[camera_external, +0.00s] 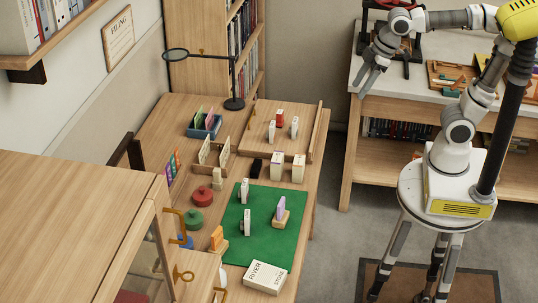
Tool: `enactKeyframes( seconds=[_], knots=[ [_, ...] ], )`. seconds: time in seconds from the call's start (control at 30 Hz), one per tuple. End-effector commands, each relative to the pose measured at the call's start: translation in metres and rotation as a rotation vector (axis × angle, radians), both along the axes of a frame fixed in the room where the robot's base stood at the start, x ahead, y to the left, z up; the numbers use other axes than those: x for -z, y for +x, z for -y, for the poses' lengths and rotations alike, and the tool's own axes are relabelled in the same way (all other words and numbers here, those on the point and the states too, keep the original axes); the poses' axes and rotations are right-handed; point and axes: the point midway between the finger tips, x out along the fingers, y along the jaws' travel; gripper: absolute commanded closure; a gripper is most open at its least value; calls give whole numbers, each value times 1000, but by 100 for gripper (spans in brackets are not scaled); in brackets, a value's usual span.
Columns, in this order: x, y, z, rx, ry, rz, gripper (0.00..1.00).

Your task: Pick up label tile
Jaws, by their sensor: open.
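Several small upright white tiles with dark marks stand on the wooden table; I cannot tell which is the label tile. One white tile (244,191) and another tile (247,222) stand on the green mat (262,240). Two more, a left tile (271,131) and a right tile (294,127), stand on the board at the back beside a red piece (280,118). My gripper (361,88) is open and appears empty. It hangs at the upper right, in front of the pale-topped bench and well apart from the tiles.
Two cream blocks (277,166) stand behind the mat. A purple tile (280,208) sits in a wooden holder. A white box marked River Stone (265,277) lies at the mat's front edge. A magnifier lamp (234,103) rises at the back. A wooden cabinet (80,220) fills the left front.

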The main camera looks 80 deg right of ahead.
Motion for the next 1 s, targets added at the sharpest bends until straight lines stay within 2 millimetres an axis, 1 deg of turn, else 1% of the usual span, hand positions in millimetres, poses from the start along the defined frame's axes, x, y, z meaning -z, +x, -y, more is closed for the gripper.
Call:
enactKeyframes(
  seconds=[0.03,0.23,0.37,0.47,0.6,0.67,0.77,0.87,0.97,1.0],
  knots=[
    [-1,17,-6,-50,-20,-17,45],
    [-4,76,-30,-265,-95,-77,45],
    [2,114,-49,-404,-136,-115,45],
    [11,143,-64,-513,-165,-142,45],
    [30,180,-87,-664,-199,-180,45],
    [40,195,-98,-728,-211,-195,45],
    [60,219,-116,-836,-230,-221,45],
    [82,241,-133,-942,-244,-244,45],
    [108,259,-151,-1047,-257,-268,45],
    [120,266,-158,-1089,-261,-276,45]
  ],
)
